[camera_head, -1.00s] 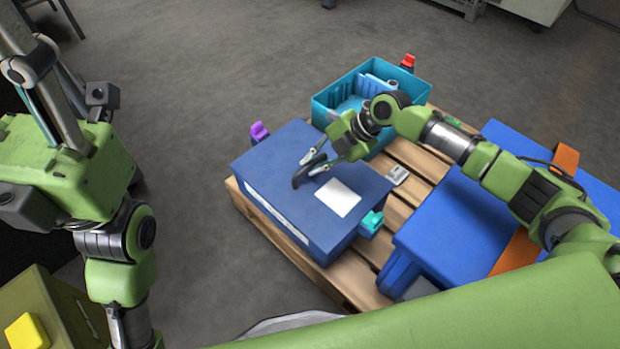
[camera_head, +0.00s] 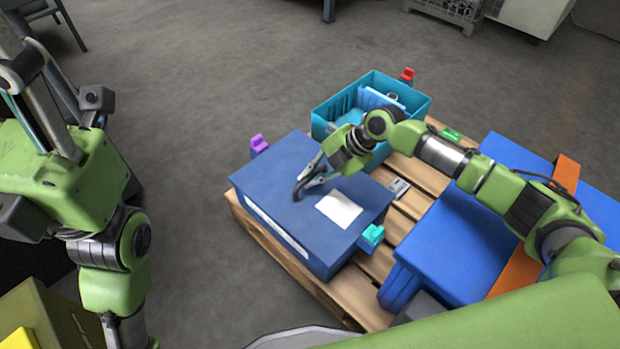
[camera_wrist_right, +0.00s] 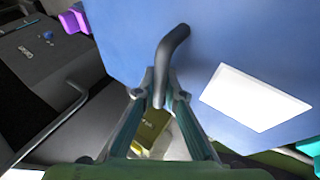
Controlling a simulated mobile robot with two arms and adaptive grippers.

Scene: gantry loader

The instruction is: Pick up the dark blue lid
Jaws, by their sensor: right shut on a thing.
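The dark blue lid (camera_head: 265,182) lies flat on a dark blue box (camera_head: 310,257) on the pallet, with a white label (camera_head: 339,209) on its top. It also fills much of the right wrist view (camera_wrist_right: 230,45). A dark bent handle (camera_wrist_right: 173,52) stands up from the lid. My right gripper (camera_head: 306,183) is at the lid's middle, its fingers closed around the handle; in the wrist view the fingertips (camera_wrist_right: 161,85) meet at the handle's near end. I see no clear gap between lid and box. My left arm shows at the left, its gripper out of view.
A purple clip (camera_head: 258,144) and a teal clip (camera_head: 371,237) sit at the box's sides. A teal bin (camera_head: 328,118) with items stands behind. A blue case (camera_head: 450,250) with an orange strap lies to the right on the wooden pallet (camera_head: 408,203). Floor is open at left.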

